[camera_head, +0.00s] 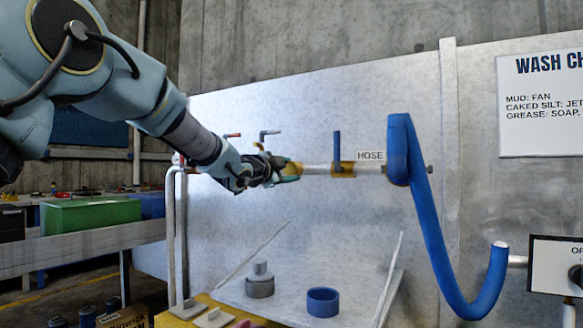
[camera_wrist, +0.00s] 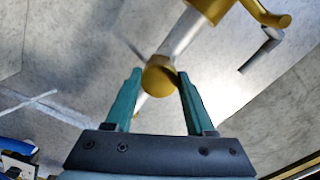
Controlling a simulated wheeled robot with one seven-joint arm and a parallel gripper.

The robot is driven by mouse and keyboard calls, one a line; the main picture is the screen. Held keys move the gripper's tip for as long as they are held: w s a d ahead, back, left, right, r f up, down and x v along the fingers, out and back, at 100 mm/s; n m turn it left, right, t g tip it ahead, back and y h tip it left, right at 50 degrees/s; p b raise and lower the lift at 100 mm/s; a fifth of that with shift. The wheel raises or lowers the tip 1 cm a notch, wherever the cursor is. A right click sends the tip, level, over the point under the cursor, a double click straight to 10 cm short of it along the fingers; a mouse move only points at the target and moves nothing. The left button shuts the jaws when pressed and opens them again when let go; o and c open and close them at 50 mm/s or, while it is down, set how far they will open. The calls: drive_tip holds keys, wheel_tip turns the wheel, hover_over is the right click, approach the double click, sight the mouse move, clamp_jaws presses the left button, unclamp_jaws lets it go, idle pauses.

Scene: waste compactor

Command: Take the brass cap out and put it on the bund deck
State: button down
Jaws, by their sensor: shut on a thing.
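The brass cap (camera_head: 294,168) is at the left end of the horizontal pipe (camera_head: 316,169), at my gripper's fingertips. In the wrist view, the round, gold-coloured cap (camera_wrist: 158,76) sits between the two teal fingertips of my gripper (camera_wrist: 160,80), and the pale pipe runs up and right behind it. My gripper (camera_head: 286,172) is shut on the cap, reaching in from the left. I cannot tell whether the cap is still joined to the pipe. I cannot tell for sure which low surface is the bund deck; a yellow-edged ledge (camera_head: 178,318) shows at bottom centre.
A brass valve (camera_head: 344,169) with an upright blue lever is on the pipe. A blue hose (camera_head: 432,215) hangs to the right. Below are a grey stepped piece (camera_head: 260,285) and a blue ring (camera_head: 323,301) on a grey sloping panel. Small taps stand near my wrist.

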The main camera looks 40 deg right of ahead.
drive_tip(key=shift+s+r+n+p, duration=0.1)
drive_tip(key=shift+r+n+p, duration=0.2)
drive_tip(key=shift+n+p, duration=0.5)
drive_tip(key=shift+f+n, duration=0.15)
drive_tip(key=shift+n, duration=0.75)
drive_tip(key=shift+n+p, duration=1)
drive_tip(key=shift+n, duration=0.1)
drive_tip(key=n+p, duration=0.1)
drive_tip(key=n, duration=0.2)
drive_tip(key=c, duration=0.5)
unclamp_jaws()
drive_tip(key=shift+c, duration=0.2)
drive_tip(key=o, duration=0.4)
drive_tip(key=shift+f, duration=0.1)
drive_tip(key=shift+c, duration=0.5)
